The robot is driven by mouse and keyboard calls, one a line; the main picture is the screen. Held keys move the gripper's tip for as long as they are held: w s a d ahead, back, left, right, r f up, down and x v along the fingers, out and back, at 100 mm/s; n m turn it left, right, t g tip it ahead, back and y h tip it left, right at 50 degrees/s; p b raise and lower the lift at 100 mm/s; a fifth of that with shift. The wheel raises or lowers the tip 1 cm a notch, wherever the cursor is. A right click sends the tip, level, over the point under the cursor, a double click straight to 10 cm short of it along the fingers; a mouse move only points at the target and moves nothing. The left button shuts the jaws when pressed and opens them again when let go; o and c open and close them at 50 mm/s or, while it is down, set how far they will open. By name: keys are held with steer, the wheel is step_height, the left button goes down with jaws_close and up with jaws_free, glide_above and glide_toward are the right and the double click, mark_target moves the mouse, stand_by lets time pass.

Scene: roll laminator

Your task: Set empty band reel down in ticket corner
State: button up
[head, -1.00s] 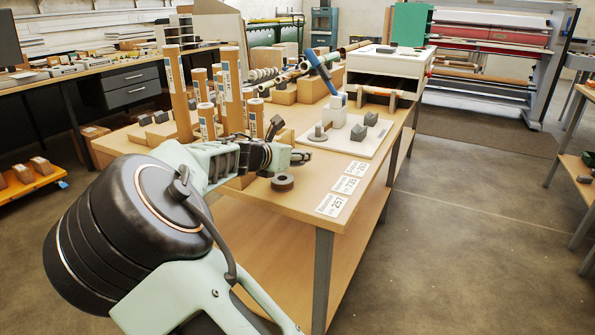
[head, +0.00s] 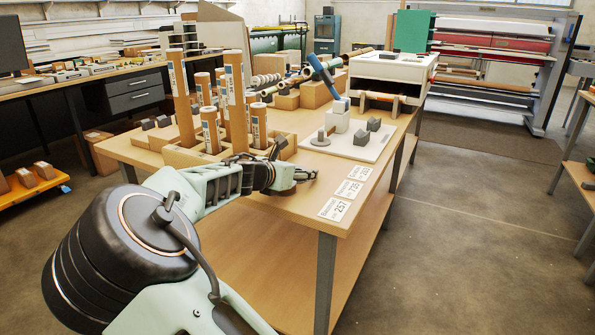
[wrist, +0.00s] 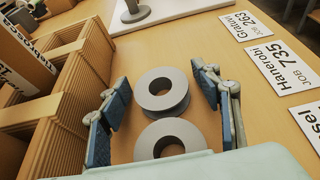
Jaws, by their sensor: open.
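A grey band reel (wrist: 160,112) with a round hole lies flat on the wooden table in the wrist view. A second grey ring (wrist: 140,148) overlaps its near side, partly hidden by my wrist; I cannot tell whether it is a separate reel. My gripper (wrist: 158,108) is open, with one blue-padded finger left and one right of the rings, with gaps visible. In the head view my gripper (head: 300,178) is low over the table's near edge, largely hiding the reel. White job tickets, one reading 735 (wrist: 285,66), one 263 (wrist: 248,24) and one 257 (head: 334,209), lie to the right.
A wooden divided box (wrist: 60,115) with cardboard tubes (head: 210,130) stands left of my gripper. A white board (head: 350,146) with a post and dark blocks lies behind. Bare tabletop separates the rings from the tickets.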

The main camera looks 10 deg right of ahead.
steer(key=shift+r, duration=0.1)
steer(key=p+v, duration=0.2)
steer(key=v, duration=1)
steer(key=shift+s, duration=0.1)
